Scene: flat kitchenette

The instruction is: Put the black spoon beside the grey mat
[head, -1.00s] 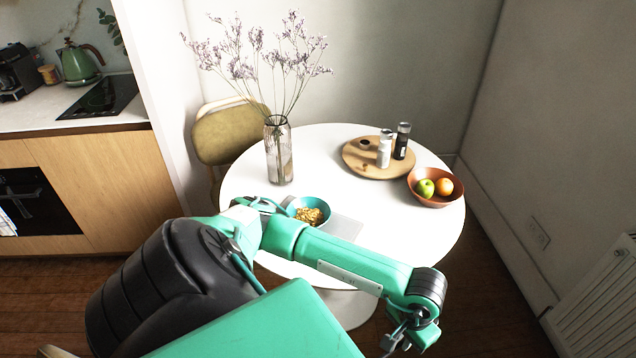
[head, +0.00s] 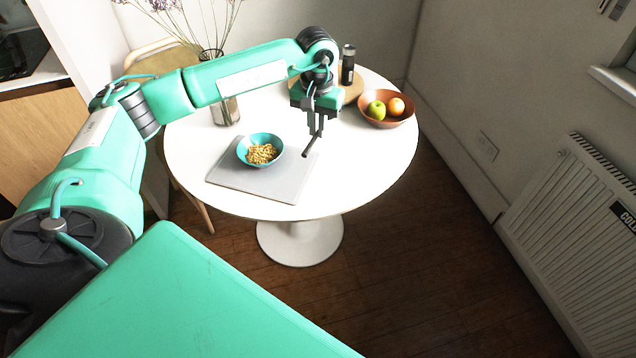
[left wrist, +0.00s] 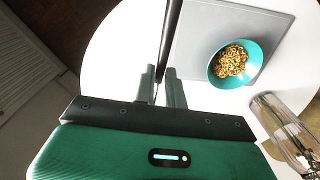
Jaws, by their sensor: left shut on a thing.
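My left gripper (head: 317,132) is above the table, right of the grey mat. It is shut on the black spoon (head: 308,147), a thin dark stick in the head view. In the left wrist view the spoon (left wrist: 171,32) runs up from between the fingers (left wrist: 164,88) to the top edge; its far end is cut off. The grey mat (head: 286,182) lies flat on the white table, with a teal bowl (head: 248,145) of cereal on it. The mat (left wrist: 266,22) also shows right of the spoon in the left wrist view. My right gripper is not in view.
The white round table (head: 370,165) is clear to the right of the mat. A brown bowl of fruit (head: 388,122) stands at the back right. A glass vase (head: 224,112) stands behind my left arm. A wooden tray (head: 352,90) with a dark shaker (head: 348,65) is at the back.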

